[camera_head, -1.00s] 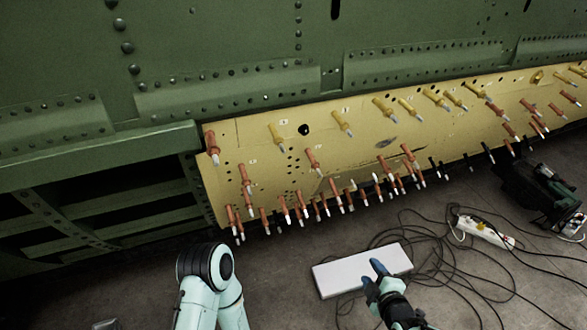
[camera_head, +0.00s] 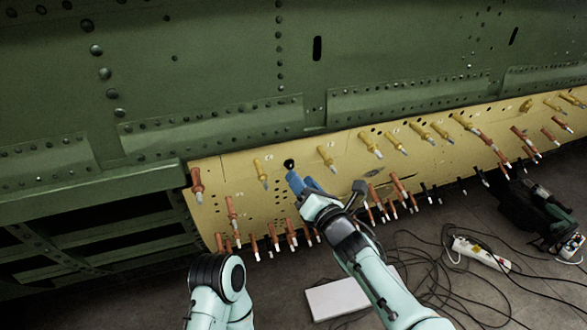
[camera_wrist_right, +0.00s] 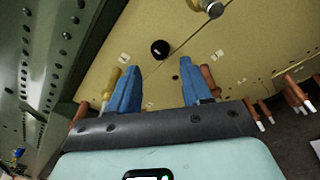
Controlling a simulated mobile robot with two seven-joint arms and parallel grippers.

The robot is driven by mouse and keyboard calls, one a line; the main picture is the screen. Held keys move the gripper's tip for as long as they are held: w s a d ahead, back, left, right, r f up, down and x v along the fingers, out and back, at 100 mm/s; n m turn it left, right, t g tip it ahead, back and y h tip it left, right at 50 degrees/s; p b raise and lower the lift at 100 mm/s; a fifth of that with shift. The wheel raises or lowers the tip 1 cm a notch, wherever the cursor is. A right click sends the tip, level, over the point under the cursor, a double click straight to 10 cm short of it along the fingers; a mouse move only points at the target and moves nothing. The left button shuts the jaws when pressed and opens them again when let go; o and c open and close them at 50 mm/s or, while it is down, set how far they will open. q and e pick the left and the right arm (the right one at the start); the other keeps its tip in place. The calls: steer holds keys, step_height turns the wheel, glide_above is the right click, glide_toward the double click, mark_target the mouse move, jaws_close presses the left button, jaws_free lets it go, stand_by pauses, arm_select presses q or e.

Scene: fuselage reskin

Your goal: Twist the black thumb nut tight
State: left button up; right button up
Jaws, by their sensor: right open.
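The black thumb nut (camera_head: 289,164) is a small dark round knob on the yellow skin panel (camera_head: 210,173), near its upper edge. It also shows in the right wrist view (camera_wrist_right: 160,49), ahead of the fingertips and roughly centred between them. My right gripper (camera_head: 303,183) has blue fingers and is open. It is just below the nut in the head view, with the fingers pointing at the panel. In the wrist view the gap between the fingers (camera_wrist_right: 157,72) is empty, and the nut is apart from them. My left gripper is out of view.
Yellow fasteners (camera_head: 327,158) and copper-coloured fasteners (camera_head: 197,185) stick out of the panel around the nut. Green riveted fuselage skin (camera_head: 220,60) lies above. On the floor are a white box (camera_head: 335,300), cables, a power strip (camera_head: 482,254) and a dark green tool (camera_head: 540,212).

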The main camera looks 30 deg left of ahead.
mark_target(291, 167)
steer(key=shift+p+x, duration=0.7)
steer(key=shift+x, duration=1.75)
steer(key=shift+c, duration=0.4)
jaws_close()
